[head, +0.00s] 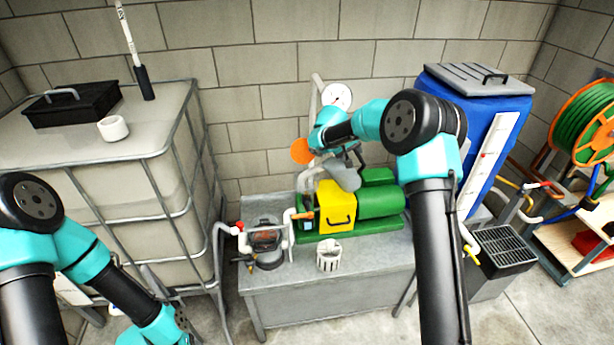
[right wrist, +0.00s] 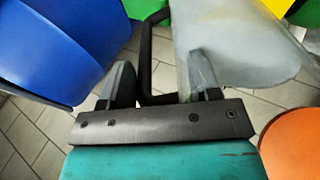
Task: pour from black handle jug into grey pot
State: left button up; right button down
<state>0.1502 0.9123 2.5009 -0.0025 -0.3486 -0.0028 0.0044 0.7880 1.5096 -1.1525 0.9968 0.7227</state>
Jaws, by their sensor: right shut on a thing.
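The jug (head: 347,177) is translucent grey with a black handle. It hangs in my right gripper (head: 335,153), in front of the green-and-yellow pump. In the right wrist view the jug (right wrist: 232,55) appears beyond the jaws, and its black handle (right wrist: 146,55) lies between the two fingers of the gripper (right wrist: 160,78). The grey pot (head: 268,262) seems to be the dark vessel with pipes on the bench, left of and below the jug. The jug's contents cannot be made out. My left arm enters at lower left; its fingers are outside the picture.
A pressure gauge (head: 337,96) and an orange disc (head: 302,151) are near my right gripper. A blue tank (head: 485,125) stands right.

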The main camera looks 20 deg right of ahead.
jog(key=shift+a+r+h, duration=0.4)
jog(key=shift+a+r, duration=0.25)
jog(key=shift+a, duration=0.1)
jog(key=shift+a+r+h, duration=0.25)
jog(key=shift+r+h, duration=0.15)
jog(key=shift+r, duration=0.2)
jog(key=shift+s+a+r+h, duration=0.1)
jog(key=shift+a+r+h, duration=0.2)
jog(key=shift+r, duration=0.2)
jog(key=shift+a+r+h, duration=0.15)
jog(key=shift+r+h, duration=0.15)
jog(key=shift+r, duration=0.2)
dwell(0.3)
jog(key=shift+s+a+r+t+h+p, duration=0.15)
jog(key=shift+a+r+t+h+p, duration=0.25)
jog(key=shift+a+r+h+p, duration=0.8)
dwell(4.2)
